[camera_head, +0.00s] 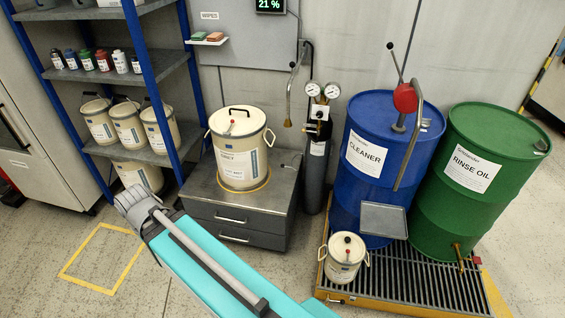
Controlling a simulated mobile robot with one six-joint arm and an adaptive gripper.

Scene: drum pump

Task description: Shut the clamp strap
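I cannot clearly make out a clamp strap. A dark gas cylinder (317,165) stands upright against the wall, between the grey cabinet and the blue drum. Dark and brass-coloured fittings (318,129) sit near its top, too small to tell whether a strap is among them or whether it is open. Two round gauges (322,91) are above them. My turquoise and grey arm reaches in from the bottom, its visible end at the left in front of the shelf. My gripper's fingers do not show.
A large white pail (237,160) stands on the grey cabinet (236,200). The blue cleaner drum (360,190), green rinse oil drum (455,205) and small pail (342,268) stand on a grated pallet (425,285). A shelf (75,75) holds pails and bottles. The floor by the yellow square is clear.

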